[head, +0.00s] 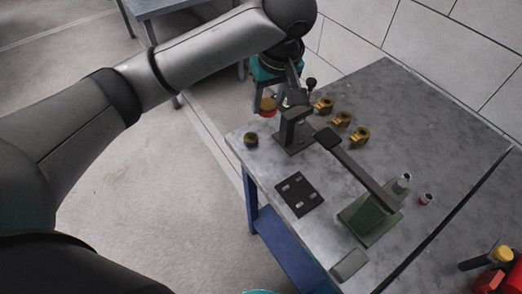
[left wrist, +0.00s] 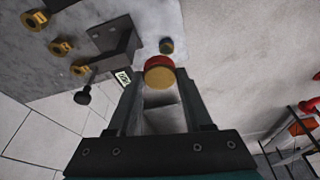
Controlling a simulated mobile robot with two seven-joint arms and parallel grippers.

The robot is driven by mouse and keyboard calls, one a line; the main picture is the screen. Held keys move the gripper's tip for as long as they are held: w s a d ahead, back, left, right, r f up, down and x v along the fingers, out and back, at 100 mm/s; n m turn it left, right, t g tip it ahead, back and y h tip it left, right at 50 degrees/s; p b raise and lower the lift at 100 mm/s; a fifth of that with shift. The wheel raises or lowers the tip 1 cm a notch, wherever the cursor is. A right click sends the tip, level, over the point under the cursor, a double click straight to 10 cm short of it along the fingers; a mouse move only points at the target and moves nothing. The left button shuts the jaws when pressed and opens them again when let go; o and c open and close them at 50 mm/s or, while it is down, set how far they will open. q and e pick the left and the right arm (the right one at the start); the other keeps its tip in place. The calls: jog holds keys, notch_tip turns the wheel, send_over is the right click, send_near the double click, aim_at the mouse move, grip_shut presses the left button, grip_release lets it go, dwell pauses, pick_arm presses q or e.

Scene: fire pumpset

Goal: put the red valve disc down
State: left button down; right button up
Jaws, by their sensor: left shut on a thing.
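The red valve disc (head: 268,106), red with a gold-yellow face, is held between the fingertips of my left gripper (head: 269,98). The gripper's teal body shows above it. In the left wrist view the disc (left wrist: 158,66) sits between the two fingertips (left wrist: 160,80), its red rim up and gold part toward the palm. In the head view it appears at the far left edge of the grey worktable (head: 400,110). Its height above the table is hard to tell. My right gripper is not in view.
A dark round piece (head: 251,140) sits at the table's left corner. A dark bracket (head: 295,132) and several brass fittings (head: 343,119) stand close to the gripper. A black plate (head: 297,194) and green block (head: 371,216) lie nearer. The table's right-hand far part is clear.

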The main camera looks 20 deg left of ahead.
aim_at(269, 115)
pick_arm(q)
jog(key=f, duration=0.5)
jog(key=shift+s+f+b, duration=0.1)
jog(key=shift+s+b, duration=0.1)
jog(key=shift+b, duration=0.2)
notch_tip(269, 115, down, 8)
jog(key=shift+r+b, duration=0.15)
jog(key=shift+b, duration=0.65)
jog(key=shift+x, duration=0.9)
notch_tip(269, 115, down, 4)
jog(key=shift+s+d+r+b, duration=0.1)
jog(key=shift+d+r+b, duration=0.05)
jog(key=shift+b, duration=0.45)
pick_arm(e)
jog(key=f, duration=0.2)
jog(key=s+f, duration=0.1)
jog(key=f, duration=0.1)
pick_arm(q)
jog(key=shift+c, duration=1.6)
grip_release()
